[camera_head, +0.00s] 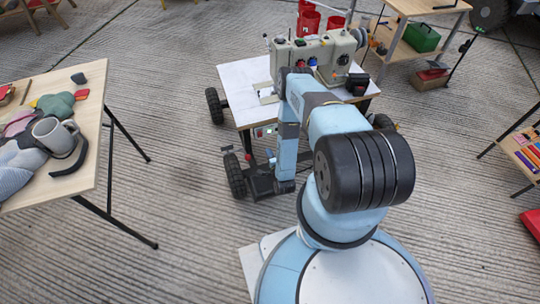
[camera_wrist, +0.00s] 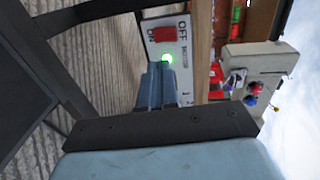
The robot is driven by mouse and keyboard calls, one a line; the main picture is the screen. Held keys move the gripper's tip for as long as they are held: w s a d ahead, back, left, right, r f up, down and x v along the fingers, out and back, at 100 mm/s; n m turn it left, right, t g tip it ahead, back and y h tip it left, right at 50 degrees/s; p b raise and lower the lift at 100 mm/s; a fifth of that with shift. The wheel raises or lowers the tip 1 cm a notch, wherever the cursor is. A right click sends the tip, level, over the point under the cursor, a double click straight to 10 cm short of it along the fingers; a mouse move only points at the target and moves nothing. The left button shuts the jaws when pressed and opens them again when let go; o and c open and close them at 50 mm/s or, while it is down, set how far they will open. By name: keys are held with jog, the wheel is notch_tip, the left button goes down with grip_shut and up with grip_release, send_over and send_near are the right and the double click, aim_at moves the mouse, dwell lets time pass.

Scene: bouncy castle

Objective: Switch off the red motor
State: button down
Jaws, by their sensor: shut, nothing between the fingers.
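A white switch panel (camera_wrist: 187,62) with a red rocker switch (camera_wrist: 165,34) shows in the wrist view. Its sides are lettered OFF and ON, and the picture is turned sideways. A green lamp (camera_wrist: 167,58) beside the switch is lit. My gripper (camera_wrist: 157,68) is shut and empty, its fingertips in front of the panel close to the lamp and switch. I cannot tell whether they touch the panel. In the head view, my arm reaches down beside a wheeled table (camera_head: 240,78). My fingertips cannot be made out there. No red motor can be clearly identified.
A pale sewing-type machine (camera_head: 318,50) stands on the wheeled table and also shows in the wrist view (camera_wrist: 258,62). A table (camera_head: 92,125) with a grey mug (camera_head: 55,135) is at left. Shelving (camera_head: 395,42) stands behind right. Open concrete floor (camera_head: 165,90) lies between the tables.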

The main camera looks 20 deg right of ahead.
send_near(261, 134)
jog(key=w, duration=0.1)
jog(key=w+f, duration=0.1)
jog(key=w, duration=0.2)
jog(key=shift+w+f, duration=0.25)
jog(key=shift+w, duration=0.15)
jog(key=shift+w+r, duration=0.1)
jog(key=shift+w, duration=0.7)
